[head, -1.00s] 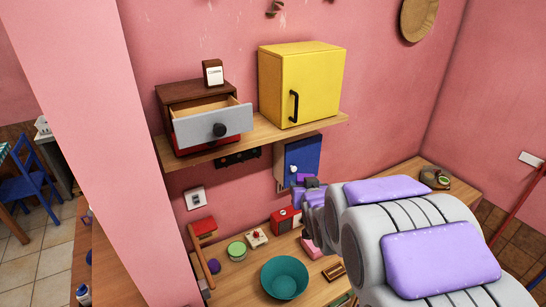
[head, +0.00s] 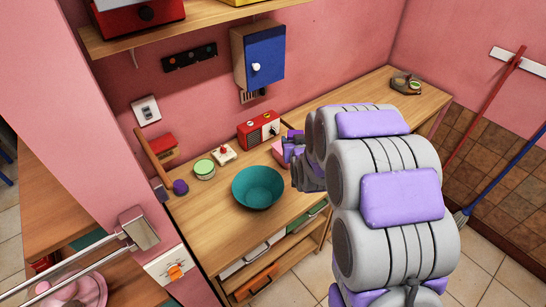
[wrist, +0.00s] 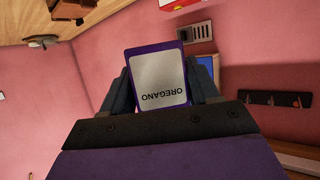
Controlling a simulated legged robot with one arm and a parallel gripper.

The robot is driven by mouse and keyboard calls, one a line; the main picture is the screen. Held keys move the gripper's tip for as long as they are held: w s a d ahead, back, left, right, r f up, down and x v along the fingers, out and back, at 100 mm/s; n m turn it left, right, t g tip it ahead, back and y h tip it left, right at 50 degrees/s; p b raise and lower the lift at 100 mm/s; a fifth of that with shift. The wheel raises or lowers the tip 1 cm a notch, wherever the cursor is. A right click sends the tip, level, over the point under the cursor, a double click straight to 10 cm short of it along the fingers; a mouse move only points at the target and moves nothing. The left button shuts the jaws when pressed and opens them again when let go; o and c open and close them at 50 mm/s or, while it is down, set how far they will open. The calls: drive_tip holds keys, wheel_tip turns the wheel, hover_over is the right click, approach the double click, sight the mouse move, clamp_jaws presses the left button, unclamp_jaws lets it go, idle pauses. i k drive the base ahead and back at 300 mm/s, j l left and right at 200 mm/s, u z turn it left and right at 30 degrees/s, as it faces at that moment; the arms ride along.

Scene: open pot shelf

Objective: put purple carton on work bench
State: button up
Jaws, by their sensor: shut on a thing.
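The purple carton (wrist: 160,78) has a pale label reading OREGANO, upside down in the wrist view. My gripper (wrist: 163,85) is shut on it, one finger at each side. In the head view my gripper (head: 292,150) is over the back part of the wooden work bench (head: 213,232), behind and right of the teal bowl. The carton cannot be told apart from my purple gripper parts there. Whether it touches the bench is not clear.
A teal bowl (head: 258,187), a red radio (head: 259,130), a green-lidded tin (head: 204,169) and a purple item (head: 180,187) stand on the bench. A blue wall cabinet (head: 264,56) hangs above.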

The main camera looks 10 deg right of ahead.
sight(226, 231)
drive_tip(key=j+z, duration=0.1)
drive_tip(key=z, duration=1)
drive_tip(key=k+j, duration=0.2)
drive_tip(key=k, duration=0.15)
drive_tip(key=k+j, duration=0.15)
drive_tip(key=k, duration=0.2)
drive_tip(key=k+j+z, duration=0.1)
drive_tip(key=k, duration=0.3)
drive_tip(key=j, duration=0.05)
